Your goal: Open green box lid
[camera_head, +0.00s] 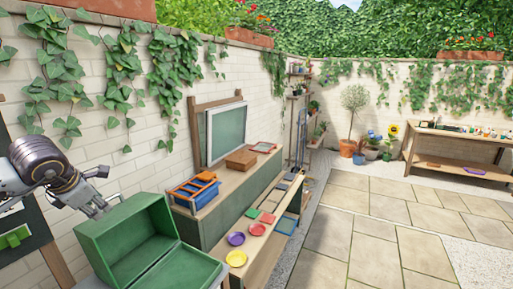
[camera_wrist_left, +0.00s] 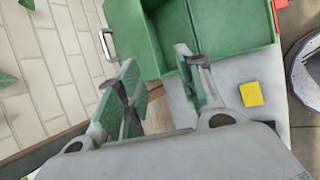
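The green box (camera_head: 150,245) is at the lower left of the head view, with its hollow inside showing. One part stands tilted up and another lies at the lower right, joined along an edge, so the lid looks open. In the left wrist view the box (camera_wrist_left: 215,35) fills the top, with a metal handle (camera_wrist_left: 106,43) on its left side. My left gripper (camera_head: 100,208) is at the box's upper left rim. In the left wrist view its fingers (camera_wrist_left: 160,80) are spread with nothing between them. My right gripper is not in view.
A yellow block (camera_wrist_left: 251,94) lies on the grey surface beside the box. A brick wall (camera_head: 110,100) runs close behind my left arm. A bench with a blue crate (camera_head: 195,195), purple plate (camera_head: 236,239) and yellow plate (camera_head: 236,258) stands right of the box. The paving farther right is clear.

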